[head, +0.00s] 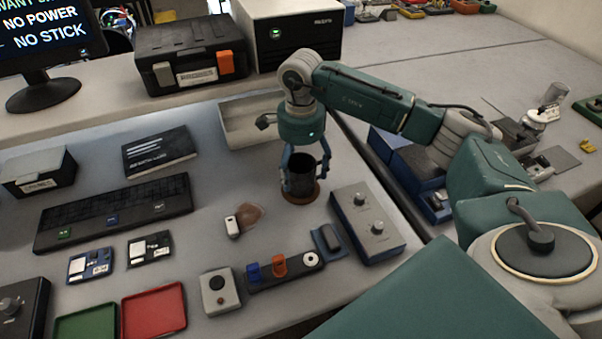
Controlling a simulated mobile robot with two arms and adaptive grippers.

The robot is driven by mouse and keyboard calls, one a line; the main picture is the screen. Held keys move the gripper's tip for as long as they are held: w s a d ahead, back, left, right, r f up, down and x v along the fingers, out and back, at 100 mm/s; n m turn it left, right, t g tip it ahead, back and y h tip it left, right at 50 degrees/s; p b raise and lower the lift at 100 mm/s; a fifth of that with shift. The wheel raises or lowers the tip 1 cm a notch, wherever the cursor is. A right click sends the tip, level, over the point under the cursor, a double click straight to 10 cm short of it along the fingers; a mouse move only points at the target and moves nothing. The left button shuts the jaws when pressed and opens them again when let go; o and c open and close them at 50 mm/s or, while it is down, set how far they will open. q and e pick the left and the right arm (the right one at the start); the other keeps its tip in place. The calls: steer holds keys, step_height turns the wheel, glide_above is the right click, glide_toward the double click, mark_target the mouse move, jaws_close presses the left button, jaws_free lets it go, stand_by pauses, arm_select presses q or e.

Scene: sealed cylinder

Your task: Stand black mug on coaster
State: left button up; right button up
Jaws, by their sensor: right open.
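The black mug (303,176) stands upright on the round brown coaster (301,198) near the middle of the table. My right gripper (304,178) points down over the mug, with its fingers open on the left and right sides of it. I cannot tell whether the fingers touch the mug. The fingers hide parts of the mug's sides. My left gripper is not in view.
A grey box with two knobs (367,225) stands right of the coaster. A beige tray (251,121) lies behind the mug. A small white device (233,227) and a black keyboard (113,213) lie to the left. Red (153,311) and green trays (87,322) lie in front.

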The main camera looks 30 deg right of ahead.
step_height(320, 180, up, 11)
steer(key=b, duration=0.2)
steer(key=shift+b, duration=0.35)
stand_by(1.2)
